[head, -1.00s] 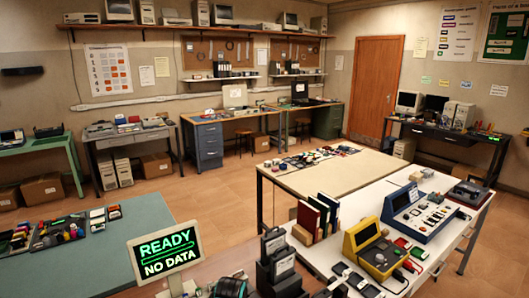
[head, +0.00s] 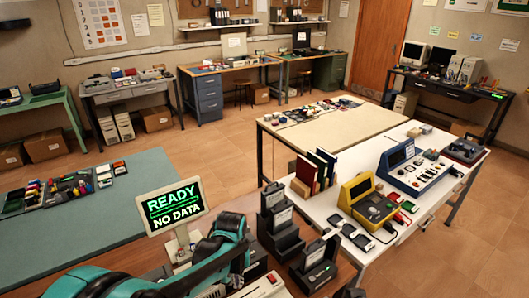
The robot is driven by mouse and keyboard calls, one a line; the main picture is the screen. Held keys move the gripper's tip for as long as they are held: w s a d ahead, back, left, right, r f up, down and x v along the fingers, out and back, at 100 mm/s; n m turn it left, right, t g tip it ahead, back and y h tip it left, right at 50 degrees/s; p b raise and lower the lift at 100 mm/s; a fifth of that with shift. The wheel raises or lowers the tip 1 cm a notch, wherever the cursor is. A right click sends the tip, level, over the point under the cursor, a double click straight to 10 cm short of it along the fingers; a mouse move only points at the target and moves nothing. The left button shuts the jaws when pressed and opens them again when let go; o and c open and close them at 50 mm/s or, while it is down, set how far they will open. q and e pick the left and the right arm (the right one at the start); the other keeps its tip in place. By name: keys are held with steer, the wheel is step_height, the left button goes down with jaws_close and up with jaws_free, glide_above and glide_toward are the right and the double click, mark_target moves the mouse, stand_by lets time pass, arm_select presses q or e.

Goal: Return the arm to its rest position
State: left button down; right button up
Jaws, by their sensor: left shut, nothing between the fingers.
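My left arm, teal and black, comes in at the bottom left and bends over the brown counter (head: 125,259). My left gripper (head: 237,262) is at its end, low in the picture, partly hidden by the arm's own links. It is shut and holds nothing. It is close to the small display (head: 173,207) that reads "READY NO DATA" and left of the black holders. My right gripper does not show.
Black upright holders (head: 277,222) and a black tray with a device (head: 317,268) stand just right of my arm. A white table (head: 400,236) beyond bears a yellow device (head: 361,199) and a blue one (head: 405,168). Open floor (head: 228,167) lies behind the display.

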arm_select(q)
steer(key=s+a+r+t+b, duration=0.2)
steer(key=s+a+r+t, duration=0.1)
steer(key=s, duration=0.3)
steer(key=s+a+r+t+b, duration=0.3)
steer(key=s+a+t, duration=0.1)
steer(key=s+a, duration=0.2)
steer(key=shift+s+a+r+m, duration=0.25)
steer(key=shift+s+m, duration=0.15)
steer(key=shift+s, duration=0.2)
